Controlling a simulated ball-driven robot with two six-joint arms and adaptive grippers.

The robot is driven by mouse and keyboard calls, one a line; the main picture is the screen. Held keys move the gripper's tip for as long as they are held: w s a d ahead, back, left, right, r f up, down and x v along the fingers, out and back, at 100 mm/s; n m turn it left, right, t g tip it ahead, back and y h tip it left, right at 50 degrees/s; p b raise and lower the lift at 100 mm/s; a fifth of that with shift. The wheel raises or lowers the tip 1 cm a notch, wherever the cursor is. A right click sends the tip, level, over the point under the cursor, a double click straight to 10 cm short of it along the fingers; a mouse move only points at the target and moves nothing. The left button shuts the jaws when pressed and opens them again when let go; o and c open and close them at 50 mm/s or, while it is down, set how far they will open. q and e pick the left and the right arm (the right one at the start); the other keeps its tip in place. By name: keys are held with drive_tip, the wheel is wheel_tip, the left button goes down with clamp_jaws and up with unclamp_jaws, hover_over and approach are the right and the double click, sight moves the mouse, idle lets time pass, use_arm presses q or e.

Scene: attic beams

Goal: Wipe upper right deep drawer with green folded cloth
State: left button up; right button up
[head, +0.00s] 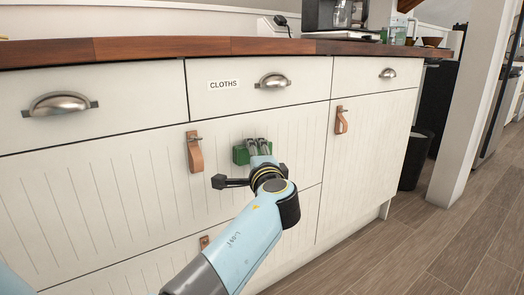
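The green folded cloth (240,156) is at the front of the upper deep drawer (90,185), the wide white grooved panel with a leather pull (195,152). The cloth is right of that pull. My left gripper (257,147) has its grey fingers close together on the cloth, which shows on both sides of them. The cloth appears to lie against the drawer front; exact contact is hard to tell. The drawer looks shut. My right gripper is not in view.
Above are shallow drawers with metal cup pulls, one labelled CLOTHS (223,85). Another deep drawer (285,243) is below. A door with a leather pull (341,120) is at right. A dark bin (416,160) and post (475,100) stand beyond; wooden floor (420,250) is clear.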

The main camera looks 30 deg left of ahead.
sight(242, 158)
use_arm(q)
drive_tip(key=shift+s+a+p, duration=0.3)
drive_tip(key=shift+s+a, duration=0.05)
drive_tip(key=shift+s, duration=0.5)
drive_tip(key=shift+s+a+p, duration=0.25)
drive_tip(key=shift+s+a, duration=0.05)
drive_tip(key=shift+s, duration=0.55)
